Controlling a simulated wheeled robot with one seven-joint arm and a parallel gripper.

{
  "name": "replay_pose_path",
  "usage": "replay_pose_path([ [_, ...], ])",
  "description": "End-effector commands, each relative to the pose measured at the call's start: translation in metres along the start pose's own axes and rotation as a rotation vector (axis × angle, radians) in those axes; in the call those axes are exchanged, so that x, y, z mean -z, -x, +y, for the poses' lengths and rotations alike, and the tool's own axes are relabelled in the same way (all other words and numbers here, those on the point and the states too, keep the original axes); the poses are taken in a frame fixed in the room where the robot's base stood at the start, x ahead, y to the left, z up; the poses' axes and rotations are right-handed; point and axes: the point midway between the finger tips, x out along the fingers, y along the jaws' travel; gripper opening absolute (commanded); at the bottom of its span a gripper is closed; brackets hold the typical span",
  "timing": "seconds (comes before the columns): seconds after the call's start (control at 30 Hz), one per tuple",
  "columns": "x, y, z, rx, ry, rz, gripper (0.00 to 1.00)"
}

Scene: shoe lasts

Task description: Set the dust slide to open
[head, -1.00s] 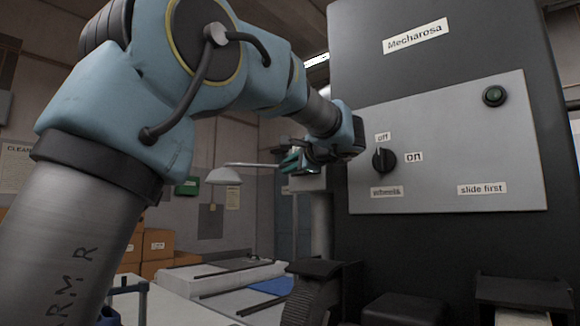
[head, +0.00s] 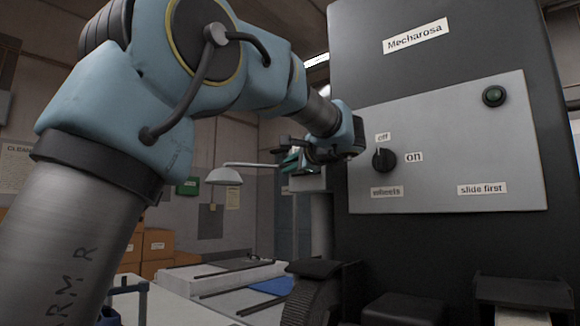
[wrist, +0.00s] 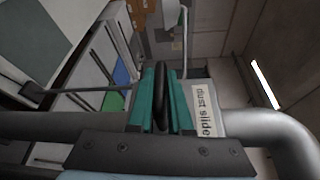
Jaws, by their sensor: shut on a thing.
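The dust slide is a grey plate (wrist: 211,82) with a white "dust slide" label (wrist: 205,108), set at a thick grey pipe (wrist: 265,125) in the wrist view. A dark upright handle (wrist: 161,75) stands beside the label. My gripper (wrist: 162,88) has its teal fingers shut on this handle, one on each side. In the head view my gripper (head: 293,161) is left of the dark machine, in front of a pale part of the duct. The handle cannot be made out there, and how far the slide is drawn cannot be told.
The dark machine (head: 450,245) fills the right, with a grey panel (head: 460,130) bearing a knob (head: 384,160) pointing near "off", a green button (head: 494,96) and a "slide first" label (head: 482,189). A lamp (head: 224,176) and a workbench (head: 215,275) are behind.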

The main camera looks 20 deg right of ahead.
Motion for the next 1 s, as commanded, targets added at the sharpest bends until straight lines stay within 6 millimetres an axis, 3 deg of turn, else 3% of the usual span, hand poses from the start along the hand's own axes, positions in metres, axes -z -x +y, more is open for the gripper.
replay_pose_path([
  [0.27, -0.008, 0.004, 0.008, -0.003, 0.003, 0.002, 0.00],
  [0.7, -0.062, 0.026, 0.020, -0.003, 0.002, 0.001, 0.00],
  [1.0, -0.067, 0.027, 0.019, -0.007, 0.000, -0.003, 0.00],
])
